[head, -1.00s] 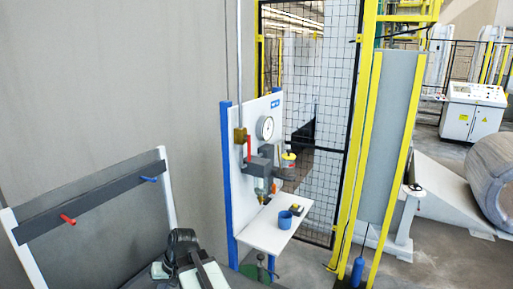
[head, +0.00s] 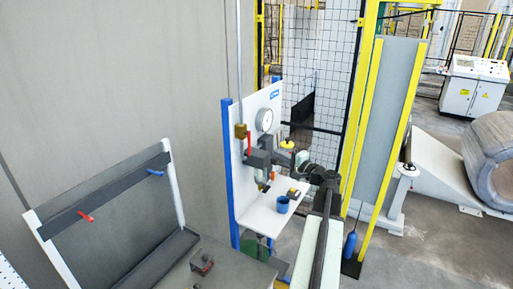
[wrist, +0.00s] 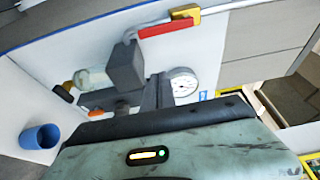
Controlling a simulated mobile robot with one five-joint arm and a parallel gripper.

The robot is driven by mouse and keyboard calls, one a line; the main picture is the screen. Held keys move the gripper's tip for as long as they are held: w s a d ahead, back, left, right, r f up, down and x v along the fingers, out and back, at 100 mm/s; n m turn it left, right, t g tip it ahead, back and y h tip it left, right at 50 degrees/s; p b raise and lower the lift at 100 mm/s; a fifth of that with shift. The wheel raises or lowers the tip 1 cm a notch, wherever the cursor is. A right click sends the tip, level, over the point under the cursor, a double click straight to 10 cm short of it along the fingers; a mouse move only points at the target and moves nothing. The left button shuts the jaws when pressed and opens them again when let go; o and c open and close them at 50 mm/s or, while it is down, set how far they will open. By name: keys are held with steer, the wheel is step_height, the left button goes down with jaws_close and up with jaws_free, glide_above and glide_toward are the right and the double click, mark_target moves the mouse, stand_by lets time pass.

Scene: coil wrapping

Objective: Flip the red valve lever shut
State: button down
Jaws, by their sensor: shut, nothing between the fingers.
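The red valve lever (head: 248,145) hangs down from the brass valve (head: 240,131) on the white panel, in line with the pipe above it. In the wrist view the lever (wrist: 168,28) is at the top, running left from the yellow valve body (wrist: 213,12). My gripper (head: 282,157) is in front of the panel, right of the lever and apart from it. In the wrist view my gripper (wrist: 158,92) points toward the panel, its fingers shut and empty, with the lever beyond them. The fingertips are hard to make out against the grey fittings.
A gauge (head: 264,119) and grey regulator block (wrist: 125,68) stand close to the lever. A blue cup (head: 282,204) and a small yellow-black item (head: 293,192) are on the white shelf (head: 262,220) below. A grey rack (head: 100,195) stands left; a yellow-framed fence post (head: 362,130) stands right.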

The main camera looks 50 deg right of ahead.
steer(key=w, duration=0.7)
steer(key=w+d, duration=0.1)
steer(key=w, duration=0.2)
steer(key=shift+w, duration=0.15)
steer(key=a, duration=0.2)
steer(key=s+a, duration=0.1)
steer(key=a, duration=0.1)
steer(key=shift+s, duration=0.1)
